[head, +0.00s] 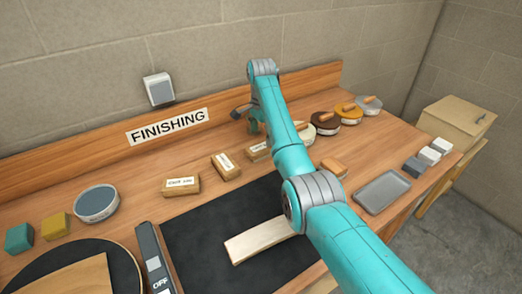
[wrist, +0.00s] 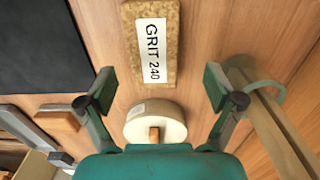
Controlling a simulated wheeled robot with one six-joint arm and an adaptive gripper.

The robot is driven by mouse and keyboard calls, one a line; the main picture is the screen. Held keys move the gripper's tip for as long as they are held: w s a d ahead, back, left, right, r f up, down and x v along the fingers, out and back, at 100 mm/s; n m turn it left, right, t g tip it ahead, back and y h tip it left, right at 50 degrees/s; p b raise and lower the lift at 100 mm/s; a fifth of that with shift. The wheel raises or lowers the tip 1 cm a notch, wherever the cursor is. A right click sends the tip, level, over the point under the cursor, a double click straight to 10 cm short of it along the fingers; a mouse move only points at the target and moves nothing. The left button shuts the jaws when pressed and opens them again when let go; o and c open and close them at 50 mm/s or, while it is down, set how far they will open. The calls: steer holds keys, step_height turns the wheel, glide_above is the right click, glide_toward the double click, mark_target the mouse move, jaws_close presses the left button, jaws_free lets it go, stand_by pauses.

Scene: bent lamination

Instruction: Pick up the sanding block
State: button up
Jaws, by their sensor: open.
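Several tan sanding blocks with white labels stand in a row on the bench in the head view: one at the left (head: 181,186), one in the middle (head: 226,168) and one (head: 257,151) partly behind my arm. In the wrist view, a cork-like block labelled GRIT 240 (wrist: 152,70) lies ahead of and between my fingertips. It appears to be the one beside my arm. My gripper (wrist: 160,88) is open and empty, with its fingers apart on either side. In the head view my gripper (head: 250,118) is small and partly hidden by my arm.
A cream round pad with a wooden knob (wrist: 155,124) lies close to my gripper. Brown (head: 323,124) and orange (head: 349,114) round pads stand to the right. A dark mat (head: 205,235) bears a pale wood strip (head: 258,240). A grey tray (head: 382,192) lies right.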

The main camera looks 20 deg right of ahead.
mark_target(262, 146)
steer(key=f, duration=0.5)
steer(key=shift+s+a, duration=0.1)
steer(key=shift+s, duration=0.3)
steer(key=c, duration=1.2)
